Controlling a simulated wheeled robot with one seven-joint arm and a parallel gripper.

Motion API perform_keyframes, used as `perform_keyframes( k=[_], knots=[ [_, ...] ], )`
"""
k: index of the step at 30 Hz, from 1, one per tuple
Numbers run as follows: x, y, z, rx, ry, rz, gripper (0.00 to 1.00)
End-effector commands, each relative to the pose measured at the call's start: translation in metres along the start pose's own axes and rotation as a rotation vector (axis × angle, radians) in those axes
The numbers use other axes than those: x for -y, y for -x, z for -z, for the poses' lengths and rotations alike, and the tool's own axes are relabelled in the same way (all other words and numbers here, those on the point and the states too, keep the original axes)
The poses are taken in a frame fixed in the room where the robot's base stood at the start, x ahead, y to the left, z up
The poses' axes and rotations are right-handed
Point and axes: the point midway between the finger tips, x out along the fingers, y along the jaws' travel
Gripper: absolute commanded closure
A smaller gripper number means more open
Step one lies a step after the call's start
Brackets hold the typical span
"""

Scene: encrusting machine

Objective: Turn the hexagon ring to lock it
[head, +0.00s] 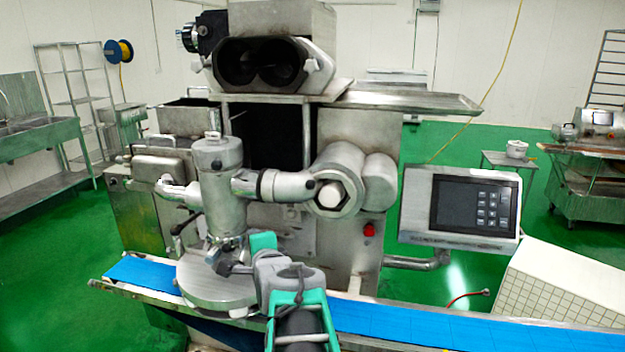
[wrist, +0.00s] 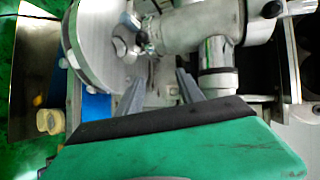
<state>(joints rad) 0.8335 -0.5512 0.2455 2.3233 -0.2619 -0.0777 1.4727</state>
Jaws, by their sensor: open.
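The hexagon ring (head: 331,197) is a grey metal, six-sided collar. It sits at the right end of the horizontal pipe (head: 262,186), against the machine's cylinders, in the head view. My gripper (head: 270,255) is below and left of the ring, apart from it, close to the round metal disc (head: 218,288) and the upright cylinder (head: 222,190). In the wrist view my gripper (wrist: 160,88) has its two grey fingers spread with nothing between them. The disc (wrist: 85,45) and metal pipework (wrist: 190,28) lie beyond the fingertips. I cannot make out the ring clearly in the wrist view.
A blue conveyor belt (head: 395,324) runs across the front, under the disc. A control panel (head: 462,207) stands to the right, with a red button (head: 369,229) left of it. A white tiled block (head: 570,285) is at the lower right. Green floor is open behind.

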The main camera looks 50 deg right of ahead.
Motion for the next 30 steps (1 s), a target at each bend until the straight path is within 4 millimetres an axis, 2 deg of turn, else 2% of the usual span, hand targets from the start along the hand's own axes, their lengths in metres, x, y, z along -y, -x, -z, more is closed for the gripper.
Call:
perform_keyframes(
  k=[1, 3, 6, 7, 11, 21, 25, 30],
  knots=[
    [0.028, 0.006, 0.044, -0.072, -0.178, 0.099, 0.55],
    [0.056, 0.017, 0.088, -0.123, -0.394, 0.24, 0.55],
    [0.08, 0.033, 0.127, -0.147, -0.573, 0.376, 0.55],
    [0.083, 0.036, 0.133, -0.147, -0.601, 0.399, 0.55],
    [0.091, 0.03, 0.142, -0.146, -0.64, 0.426, 0.55],
    [0.111, -0.023, 0.156, -0.146, -0.636, 0.424, 0.55],
    [0.113, -0.031, 0.159, -0.147, -0.634, 0.425, 0.55],
    [0.113, -0.032, 0.159, -0.147, -0.633, 0.426, 0.55]
  ],
)
